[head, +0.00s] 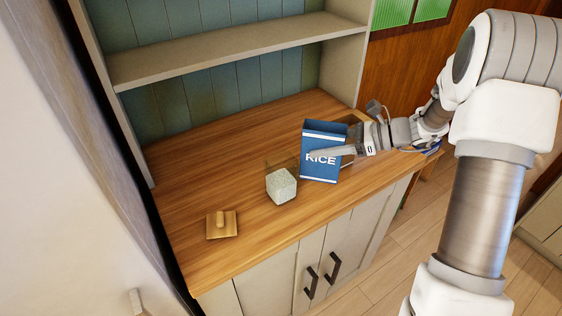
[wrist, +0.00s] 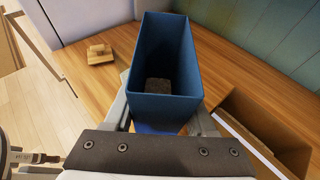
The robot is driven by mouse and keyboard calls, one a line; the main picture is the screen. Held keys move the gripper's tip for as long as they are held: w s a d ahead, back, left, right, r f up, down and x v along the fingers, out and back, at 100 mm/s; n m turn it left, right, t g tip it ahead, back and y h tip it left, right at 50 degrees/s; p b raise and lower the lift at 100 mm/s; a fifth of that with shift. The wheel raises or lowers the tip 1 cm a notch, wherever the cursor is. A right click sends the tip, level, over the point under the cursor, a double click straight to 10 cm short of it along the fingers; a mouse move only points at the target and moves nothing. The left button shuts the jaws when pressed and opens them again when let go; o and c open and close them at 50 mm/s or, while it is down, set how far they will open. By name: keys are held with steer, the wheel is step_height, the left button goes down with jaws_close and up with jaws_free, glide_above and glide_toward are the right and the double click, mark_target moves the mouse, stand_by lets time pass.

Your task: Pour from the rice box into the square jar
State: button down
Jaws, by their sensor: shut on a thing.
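The rice box (head: 321,170) is blue with a white "RICE" label and an open top. It stands nearly upright, and I cannot tell whether it touches the counter. My gripper (head: 335,153) is shut on it from the right. In the wrist view the box (wrist: 166,97) sits between the fingers of my gripper (wrist: 165,120), with dark grainy contents low inside. The square jar (head: 281,187) is clear, just left of the box in the head view, with pale grainy contents in its lower part.
A wooden lid (head: 221,224) with a knob lies on the wooden counter (head: 180,190), left of the jar; it also shows in the wrist view (wrist: 100,54). An open wooden box (wrist: 262,135) is right of the rice box in the wrist view. A shelf (head: 230,50) overhangs the back.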

mark_target(325, 135)
steer(key=shift+r, duration=0.15)
steer(key=shift+r+p, duration=1.35)
steer(key=shift+r, duration=0.05)
